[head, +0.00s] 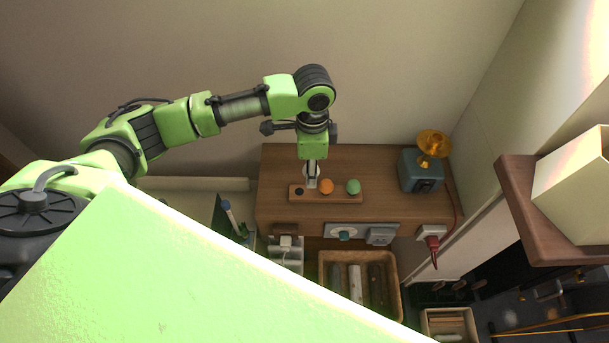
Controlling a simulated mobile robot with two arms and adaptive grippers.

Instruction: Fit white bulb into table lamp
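A wooden holder (335,197) lies on top of the wooden cabinet. An orange bulb (326,186) and a green bulb (353,187) sit in it. My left gripper (312,182) points straight down over the left part of the holder. A pale round thing, perhaps the white bulb (318,171), shows partly behind its fingers. Whether the fingers are shut on it I cannot tell. A dark hole (299,191) shows at the holder's left end. The table lamp (421,172), with a blue-grey base and an amber shade, stands at the cabinet's right. My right gripper is not in view.
The cabinet top (285,165) is clear between holder and lamp. A socket with a red plug (432,238) is at its front right. A wooden crate (398,290) stands below. A wooden shelf (520,210) juts in at right. My green body covers the foreground.

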